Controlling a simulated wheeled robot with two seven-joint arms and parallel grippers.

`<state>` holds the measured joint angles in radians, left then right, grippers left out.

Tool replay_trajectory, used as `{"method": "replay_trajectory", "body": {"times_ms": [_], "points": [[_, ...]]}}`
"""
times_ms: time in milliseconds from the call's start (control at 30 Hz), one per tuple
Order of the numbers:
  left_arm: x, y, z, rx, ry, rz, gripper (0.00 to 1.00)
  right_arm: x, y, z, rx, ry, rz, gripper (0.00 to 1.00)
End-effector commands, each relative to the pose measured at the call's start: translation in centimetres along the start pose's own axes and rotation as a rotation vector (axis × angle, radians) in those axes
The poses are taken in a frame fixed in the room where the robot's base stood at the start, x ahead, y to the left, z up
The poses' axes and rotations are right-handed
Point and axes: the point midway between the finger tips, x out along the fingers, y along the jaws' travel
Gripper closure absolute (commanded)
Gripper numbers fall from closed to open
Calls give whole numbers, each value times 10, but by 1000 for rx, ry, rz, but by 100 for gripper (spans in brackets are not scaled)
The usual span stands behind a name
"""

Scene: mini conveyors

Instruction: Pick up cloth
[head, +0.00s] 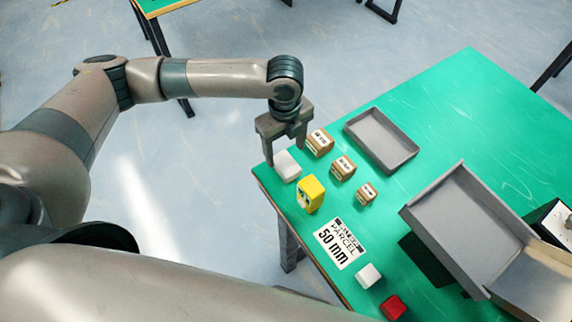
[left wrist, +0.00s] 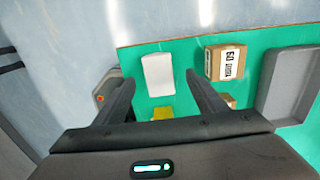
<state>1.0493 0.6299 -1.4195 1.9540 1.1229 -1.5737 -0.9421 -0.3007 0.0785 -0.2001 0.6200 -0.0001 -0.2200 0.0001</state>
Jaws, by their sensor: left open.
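The cloth seems to be the white folded block (head: 287,166) at the left edge of the green table, beside the cardboard boxes. It also shows in the left wrist view (left wrist: 158,74), lying flat on the green top. My left gripper (head: 285,154) is open and empty, pointing down above the cloth. In the left wrist view the cloth lies beyond and between the two fingertips (left wrist: 158,82), and the fingers look apart from it. My right gripper is not in view.
Several cardboard boxes (head: 343,168) and a grey tray (head: 381,139) stand right of the cloth. A yellow object (head: 310,194), a printed parcel label (head: 340,243), a white block (head: 368,276) and a red block (head: 393,307) lie nearer. A grey chute (head: 465,225) stands at right.

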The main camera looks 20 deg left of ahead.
Motion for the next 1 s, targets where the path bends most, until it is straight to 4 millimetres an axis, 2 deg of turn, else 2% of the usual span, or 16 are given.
{"method": "replay_trajectory", "body": {"times_ms": [167,367,600,1000], "points": [[5,1,-3,0,1,1,35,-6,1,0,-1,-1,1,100],[27,4,-10,1,2,4,35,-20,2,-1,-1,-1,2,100],[51,3,-9,0,0,1,35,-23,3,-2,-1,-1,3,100],[52,3,-8,1,0,0,35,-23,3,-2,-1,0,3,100]]}}
